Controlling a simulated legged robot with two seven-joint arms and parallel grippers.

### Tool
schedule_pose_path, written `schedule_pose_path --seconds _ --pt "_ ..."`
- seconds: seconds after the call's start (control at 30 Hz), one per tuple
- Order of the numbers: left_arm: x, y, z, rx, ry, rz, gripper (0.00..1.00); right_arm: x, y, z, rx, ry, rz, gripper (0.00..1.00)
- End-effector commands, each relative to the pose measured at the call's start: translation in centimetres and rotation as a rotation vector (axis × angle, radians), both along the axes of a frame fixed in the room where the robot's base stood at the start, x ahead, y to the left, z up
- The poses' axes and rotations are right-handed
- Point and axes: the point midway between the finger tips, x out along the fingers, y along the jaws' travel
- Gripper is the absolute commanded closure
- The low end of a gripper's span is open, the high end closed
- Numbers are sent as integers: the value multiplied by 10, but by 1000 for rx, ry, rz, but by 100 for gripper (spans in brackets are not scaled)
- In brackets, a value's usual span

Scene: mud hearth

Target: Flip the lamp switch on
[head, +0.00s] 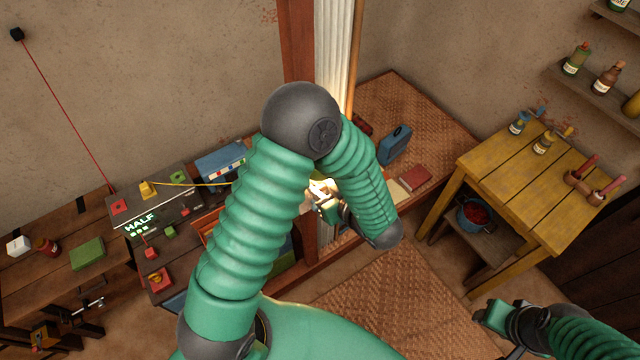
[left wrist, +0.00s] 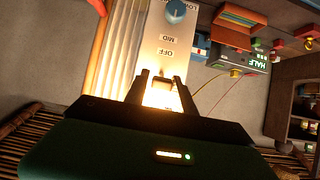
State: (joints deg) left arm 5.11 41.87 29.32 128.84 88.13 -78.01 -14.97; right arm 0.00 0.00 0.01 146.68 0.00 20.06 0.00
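A pale panel with a blue knob (left wrist: 176,10) shows in the left wrist view. It carries labels including OFF (left wrist: 166,54), and its lower part glows brightly. I cannot tell whether the fingers touch the panel. In the head view my left gripper (head: 324,204) is partly hidden by my own arm, beside the wooden post. My right gripper (head: 500,315) is low at the right, away from the panel; its finger gap is unclear.
A dark console reading HALF (head: 140,224) stands on a bench at the left with small coloured blocks. A wooden post (head: 299,40) rises beside a lit white strip (head: 333,60). A yellow table (head: 520,175) stands at the right. Woven matting (head: 395,300) covers open floor.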

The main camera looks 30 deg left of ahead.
Motion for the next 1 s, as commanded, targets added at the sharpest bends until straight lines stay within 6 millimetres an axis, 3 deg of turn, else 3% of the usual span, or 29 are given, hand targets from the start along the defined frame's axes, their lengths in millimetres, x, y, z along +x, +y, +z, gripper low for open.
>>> schedule_pose_path --seconds 0.1,0.47,0.57,1.0 --pt "0 1 0 0 0 1 53 0 0 0 0 0 0 55" --pt "-1 -2 1 0 0 1 53 0 0 -2 0 0 0 55" --pt "-5 -14 8 -1 -2 0 53 0 0 -7 0 0 0 55" --pt "-45 -113 67 -1 -2 -1 53 0 0 -32 0 0 0 55"
